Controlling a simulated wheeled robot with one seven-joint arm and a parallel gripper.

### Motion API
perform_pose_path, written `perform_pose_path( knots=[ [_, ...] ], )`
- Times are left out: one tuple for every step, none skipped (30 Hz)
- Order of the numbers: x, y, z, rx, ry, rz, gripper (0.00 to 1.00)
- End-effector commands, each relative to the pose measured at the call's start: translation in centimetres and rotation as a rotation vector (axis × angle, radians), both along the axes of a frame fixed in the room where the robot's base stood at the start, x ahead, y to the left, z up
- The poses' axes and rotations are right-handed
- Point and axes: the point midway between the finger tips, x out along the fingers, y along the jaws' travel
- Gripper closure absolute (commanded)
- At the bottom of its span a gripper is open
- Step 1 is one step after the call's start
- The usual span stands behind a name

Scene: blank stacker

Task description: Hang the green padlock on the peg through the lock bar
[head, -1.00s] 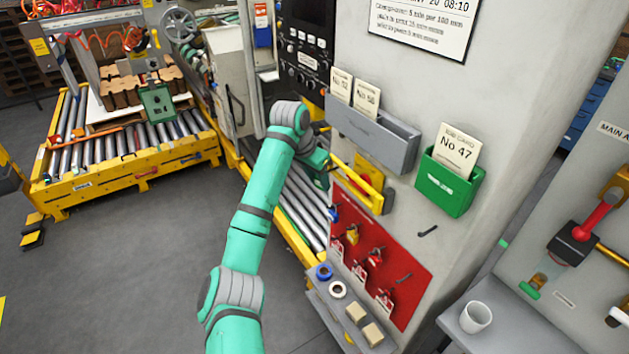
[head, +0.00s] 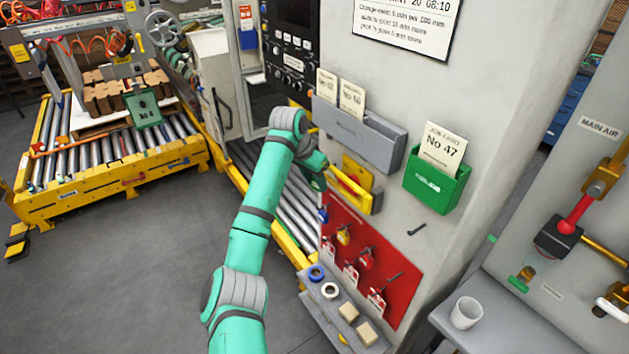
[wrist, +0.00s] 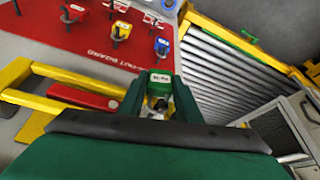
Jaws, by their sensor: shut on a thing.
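The green padlock (wrist: 160,77) shows its pale label at the front of my gripper (wrist: 160,100) in the wrist view. My gripper is shut on it; the fingers hide most of its body, and a grey metal part shows between them. In the head view my gripper (head: 319,180) is just left of the yellow lock bar (head: 345,186), and the padlock cannot be made out there. The lock bar, a yellow handle with a red part, also shows left of my gripper in the wrist view (wrist: 62,78). I cannot make out the peg through the bar.
Below the lock bar is a red lockout board (head: 395,295) with blue, yellow and red padlocks. A grey card holder (head: 365,135) and a green card box (head: 435,187) are above and right. A small shelf (head: 325,310) holds tape rolls and blocks. Rollers (head: 285,195) run behind my arm.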

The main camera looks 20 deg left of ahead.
Motion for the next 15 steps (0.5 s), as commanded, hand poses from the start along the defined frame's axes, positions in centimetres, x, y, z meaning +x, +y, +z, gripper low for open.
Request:
perform_pose_path(
  knots=[
    [0.01, 0.00, 0.01, 0.000, 0.000, 0.000, 0.97],
    [0.01, 0.00, 0.01, 0.000, 0.000, 0.000, 0.97],
    [0.01, 0.00, 0.01, 0.000, 0.000, 0.000, 0.97],
    [0.01, 0.00, 0.01, 0.000, 0.000, 0.000, 0.97],
    [0.00, 0.01, 0.01, 0.000, 0.000, 0.000, 0.97],
    [0.00, 0.01, 0.01, 0.000, 0.000, 0.000, 0.97],
    [0.00, 0.01, 0.01, 0.000, 0.000, 0.000, 0.97],
    [0.00, 0.00, 0.01, 0.000, 0.000, 0.000, 0.97],
    [0.00, 0.01, 0.01, 0.000, 0.000, 0.000, 0.97],
    [0.00, 0.01, 0.01, 0.000, 0.000, 0.000, 0.97],
    [0.00, 0.01, 0.01, 0.000, 0.000, 0.000, 0.97],
    [0.00, 0.00, 0.01, 0.000, 0.000, 0.000, 0.97],
    [-0.01, 0.01, 0.01, 0.000, 0.000, 0.000, 0.97],
    [-0.01, 0.01, 0.01, 0.000, 0.000, 0.000, 0.97],
    [-0.01, 0.01, 0.01, 0.000, 0.000, 0.000, 0.60]
  ],
)
